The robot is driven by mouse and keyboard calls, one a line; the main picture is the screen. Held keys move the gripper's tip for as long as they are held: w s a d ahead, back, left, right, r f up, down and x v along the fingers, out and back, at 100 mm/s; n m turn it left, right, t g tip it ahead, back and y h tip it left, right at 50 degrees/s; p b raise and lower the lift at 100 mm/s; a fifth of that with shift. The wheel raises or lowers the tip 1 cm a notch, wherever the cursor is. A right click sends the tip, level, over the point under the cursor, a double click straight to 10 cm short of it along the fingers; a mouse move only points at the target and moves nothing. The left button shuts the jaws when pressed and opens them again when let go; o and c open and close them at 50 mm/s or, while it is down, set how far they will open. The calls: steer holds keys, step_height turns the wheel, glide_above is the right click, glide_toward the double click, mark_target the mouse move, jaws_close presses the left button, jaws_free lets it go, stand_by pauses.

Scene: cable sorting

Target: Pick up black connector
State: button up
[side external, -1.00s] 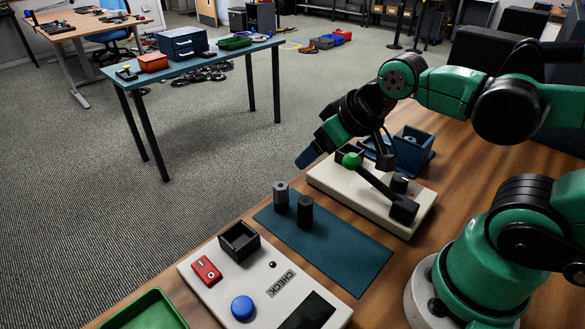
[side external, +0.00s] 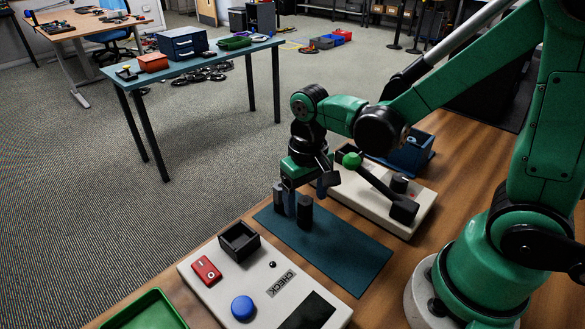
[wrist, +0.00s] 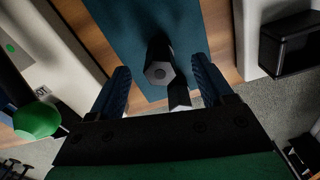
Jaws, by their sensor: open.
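The black connector (side external: 306,214) stands upright on the dark teal mat (side external: 345,248). In the wrist view the upright connector with a six-sided top (wrist: 159,72) lies between the finger tips and seems to be the black one. A dark grey connector (side external: 278,201) stands close beside it, nearer the table edge; in the wrist view it (wrist: 180,95) is partly hidden by my gripper's body. My gripper (side external: 308,190) is open and points down over the two connectors, its blue fingers apart. I cannot tell whether a finger touches either one.
A white panel (side external: 215,285) with a black bin (side external: 239,241), red switch (side external: 205,269) and blue button (side external: 243,307) stands at front left. A white base (side external: 361,217) with a green-knobbed lever (side external: 352,160) stands behind the mat. The mat's right part is clear.

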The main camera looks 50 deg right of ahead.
mark_target(306, 201)
steer(key=shift+f, duration=1.7)
jaws_close()
